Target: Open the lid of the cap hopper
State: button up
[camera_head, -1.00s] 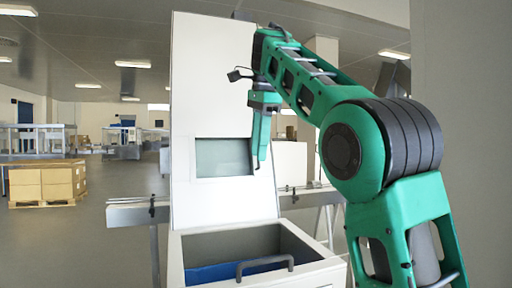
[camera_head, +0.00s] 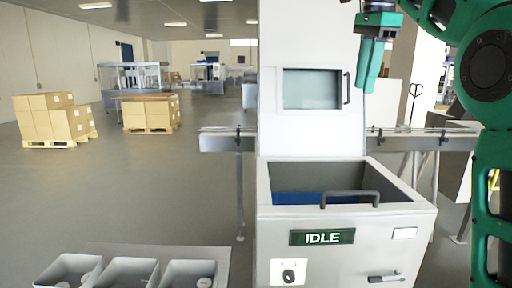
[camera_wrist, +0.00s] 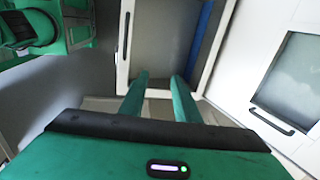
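The cap hopper (camera_head: 345,235) is a white machine with an open-looking bin at its front, grey inside with blue at the bottom. A dark bar handle (camera_head: 350,198) sits at the bin's front edge. I cannot tell whether a clear lid covers the bin. The wrist view also shows the bin's handle (camera_wrist: 126,38) at upper left. My gripper (camera_head: 362,88) hangs above and behind the bin, right of the upper window (camera_head: 312,88), fingers down. In the wrist view my gripper (camera_wrist: 160,78) has two green fingers apart with nothing between them.
The upper window has its own handle (camera_head: 347,88) close to my fingers. A green IDLE sign (camera_head: 321,237), a knob (camera_head: 289,275) and a small latch (camera_head: 385,277) are on the front. A conveyor rail (camera_head: 228,142) runs behind. Grey trays (camera_head: 130,272) stand at lower left.

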jog(key=s+d+f+n, duration=0.3)
jog(key=s+d+f, duration=0.3)
jog(key=d+f, duration=0.4)
jog(key=s+d+f+n+g, duration=0.1)
jog(key=s+f+n, duration=0.4)
jog(key=s+f, duration=1.1)
notch_tip(320, 180, down, 3)
jog(key=shift+s+d+r+g, duration=0.2)
jog(key=shift+d+g, duration=0.2)
jog(key=shift+d, duration=0.5)
jog(key=s+a+f+n, duration=0.1)
jog(key=s+f, duration=0.2)
jog(key=f, duration=0.1)
jog(key=s+a+f+n, duration=0.1)
jog(key=s+f, duration=0.3)
jog(key=s+a+f+n, duration=0.1)
jog(key=s+f, duration=0.2)
jog(key=s, duration=0.1)
jog(key=shift+f+n, duration=0.3)
jog(key=shift+f, duration=0.1)
jog(key=shift+c, duration=0.9)
jog(key=shift+s+a+f, duration=0.15)
jog(key=shift+s+f, duration=0.1)
jog(key=shift+f, duration=0.05)
grip_shut()
